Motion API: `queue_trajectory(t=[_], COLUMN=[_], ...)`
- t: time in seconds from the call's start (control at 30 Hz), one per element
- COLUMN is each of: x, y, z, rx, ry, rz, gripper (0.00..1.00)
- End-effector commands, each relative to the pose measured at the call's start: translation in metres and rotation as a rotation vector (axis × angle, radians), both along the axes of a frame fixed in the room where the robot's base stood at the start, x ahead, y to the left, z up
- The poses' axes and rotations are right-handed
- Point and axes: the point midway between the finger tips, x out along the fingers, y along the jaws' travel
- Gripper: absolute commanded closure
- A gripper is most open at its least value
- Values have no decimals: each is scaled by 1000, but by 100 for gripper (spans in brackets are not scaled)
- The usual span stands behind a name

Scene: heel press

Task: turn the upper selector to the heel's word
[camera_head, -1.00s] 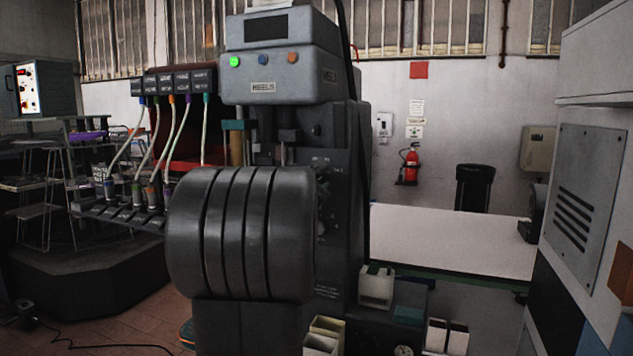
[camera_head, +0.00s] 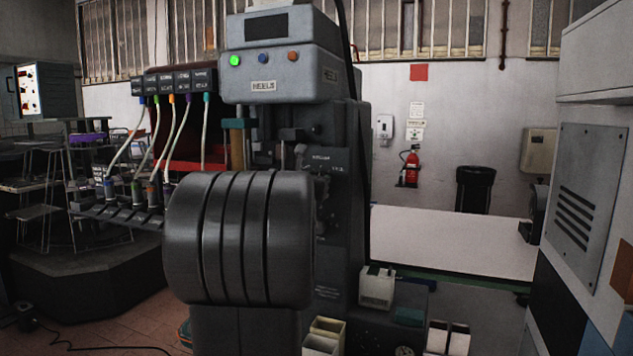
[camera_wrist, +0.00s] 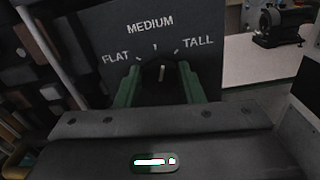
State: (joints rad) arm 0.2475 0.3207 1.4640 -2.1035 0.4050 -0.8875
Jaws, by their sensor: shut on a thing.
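The upper selector (camera_wrist: 161,71) is a dark knob with a pale pointer mark on a dark panel (camera_wrist: 112,32) in the wrist view. The words FLAT, MEDIUM and TALL arch over it from left to right. The mark stands near upright, roughly toward MEDIUM. My gripper (camera_wrist: 160,77) has its two green fingers on either side of the knob and is shut on it. The heel press (camera_head: 280,75) stands in the middle of the head view, its dial panel seen at a slant. I cannot make out a heel or its word.
A rack with several coloured cables (camera_head: 175,83) stands left of the press. Pale bins (camera_head: 377,287) sit low at its right front. A white-topped bench (camera_head: 450,240) runs behind. A grey cabinet (camera_head: 585,180) stands at the right edge.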

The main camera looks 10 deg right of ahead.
Motion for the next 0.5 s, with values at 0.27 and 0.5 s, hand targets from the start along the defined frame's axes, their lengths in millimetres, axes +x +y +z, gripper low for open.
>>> queue_trajectory(t=[0.27,0.5], x=[1,1], y=[1,1], z=[-1,-1], rx=[-164,-247], ry=[113,169], rz=[0,0], gripper=[88,88])
